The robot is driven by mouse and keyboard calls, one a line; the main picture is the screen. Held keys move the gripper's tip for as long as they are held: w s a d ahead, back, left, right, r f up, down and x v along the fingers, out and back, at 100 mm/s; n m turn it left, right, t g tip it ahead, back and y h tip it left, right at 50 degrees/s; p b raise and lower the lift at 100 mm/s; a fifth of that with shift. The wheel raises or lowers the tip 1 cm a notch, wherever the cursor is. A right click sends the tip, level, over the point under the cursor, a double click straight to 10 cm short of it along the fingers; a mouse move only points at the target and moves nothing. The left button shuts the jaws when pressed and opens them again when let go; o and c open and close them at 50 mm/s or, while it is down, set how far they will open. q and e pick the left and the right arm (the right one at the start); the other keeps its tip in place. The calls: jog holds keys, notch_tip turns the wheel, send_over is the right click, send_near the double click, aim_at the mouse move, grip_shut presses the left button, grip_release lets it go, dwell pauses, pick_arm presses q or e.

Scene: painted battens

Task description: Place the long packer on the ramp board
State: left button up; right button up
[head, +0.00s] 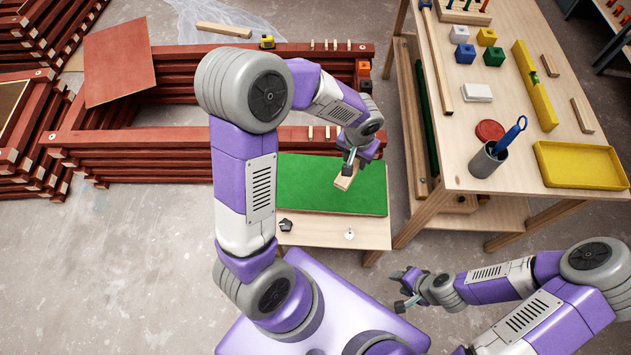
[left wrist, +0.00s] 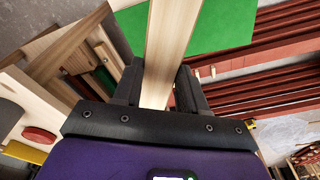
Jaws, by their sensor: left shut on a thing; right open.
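My left gripper (head: 349,164) is shut on a long pale wooden strip, which I take as the long packer (head: 345,180). It is above the green mat (head: 300,188) on a low wooden table. In the left wrist view the packer (left wrist: 165,45) runs lengthwise between the two black fingers (left wrist: 160,88) and out past them. A flat reddish-brown board (head: 118,62), which looks like the ramp board, lies tilted on the red battens at upper left, well away from the packer. My right gripper (head: 402,290) is open and empty at lower right of the low table.
Stacked red battens (head: 140,138) frame the area behind the low table. A workbench (head: 455,160) on the right carries coloured blocks, a yellow tray (head: 580,165) and a grey cup (head: 487,160). A dark piece (head: 285,225) and a small white piece (head: 349,234) lie at the low table's front.

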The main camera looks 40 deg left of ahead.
pick_arm(q)
jog(key=w+a+f+n+b, duration=0.1)
jog(key=w+a+f+n, duration=0.2)
jog(key=f, duration=0.5)
jog(key=w+a+f+n+b, duration=0.1)
jog(key=w+a+f, duration=0.2)
jog(key=a+f, duration=0.35)
jog(key=n+b, duration=0.2)
jog(key=b, duration=0.1)
send_over(329, 181)
jog(key=shift+y, duration=0.3)
jog(key=f, duration=1.5)
jog(key=shift+s+d+f, duration=0.1)
jog(key=shift+s, duration=0.1)
notch_tip(329, 181, down, 4)
jog(key=shift+f+b, duration=0.1)
jog(key=shift+b, duration=0.45)
jog(key=shift+r+m, duration=0.2)
jog(key=shift+m, duration=0.1)
jog(key=shift+f, duration=0.1)
jog(key=shift+f, duration=0.15)
jog(key=o, duration=1)
jog(key=shift+o, duration=0.2)
jog(key=shift+r, duration=0.2)
